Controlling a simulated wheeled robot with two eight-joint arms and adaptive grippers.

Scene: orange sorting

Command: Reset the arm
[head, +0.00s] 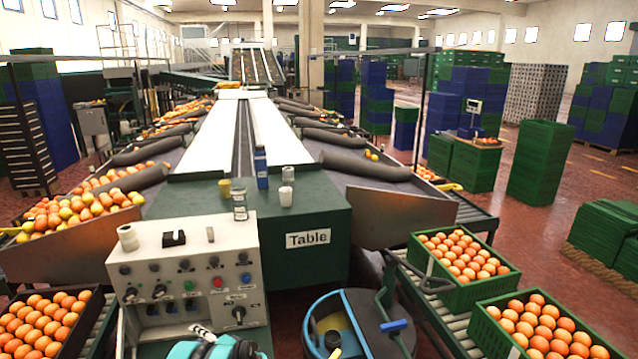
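At the bottom edge of the head view, a teal and black shape with a black-and-white striped piece (203,333) sticks up in front of the control panel (190,270). It seems to be part of my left gripper, but the frame cuts it off. I cannot tell whether it is open or shut, and I see nothing clearly held in it. My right gripper is not in view. The dark green table (310,262), labelled "Table", stands behind the panel.
A white roll (128,237) and a small black holder (174,239) sit on the panel top. A blue-rimmed drum (335,322) stands in front of the table. Green crates of oranges (460,295) line the right conveyor. A dark crate of oranges (96,305) is at left.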

